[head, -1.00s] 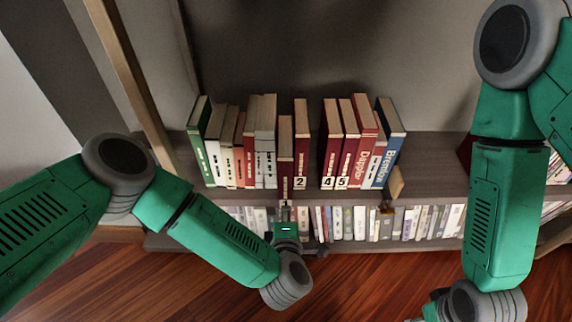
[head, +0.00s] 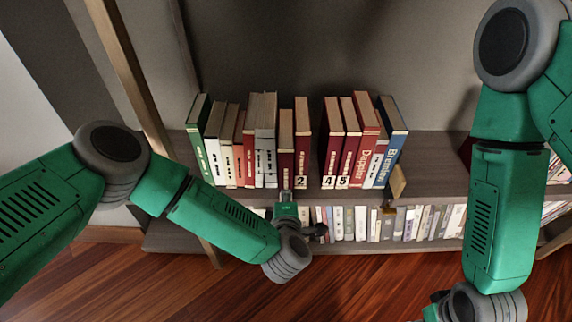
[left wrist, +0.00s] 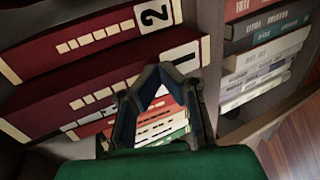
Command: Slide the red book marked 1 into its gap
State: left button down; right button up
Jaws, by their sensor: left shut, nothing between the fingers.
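The red book marked 1 (head: 286,150) stands upright on the upper shelf, just left of the red book marked 2 (head: 302,145). Its spine is about in line with the neighbouring spines. In the left wrist view book 1 (left wrist: 105,88) lies across the picture with its white label at the right end. My left gripper (head: 286,193) is shut and empty, at the lower end of book 1's spine. In the left wrist view its fingertips (left wrist: 160,72) overlap the spine near the label; I cannot tell whether they touch.
Grey books (head: 266,140) stand left of book 1. An empty gap separates book 2 from the red book marked 4 (head: 330,145). The lower shelf holds many books (head: 345,222).

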aim_at(286, 188)
pick_arm(q)
jog(key=shift+w+b, duration=0.3)
jog(key=shift+w, duration=0.8)
jog(key=shift+w+a+b, duration=0.1)
jog(key=shift+w+b, duration=0.65)
jog(key=shift+w, duration=0.95)
jog(key=shift+s+r+p, duration=0.1)
jog(key=shift+s+p, duration=0.65)
jog(key=shift+s, duration=0.3)
jog(key=shift+s+p, duration=0.5)
jog(key=shift+s, duration=0.55)
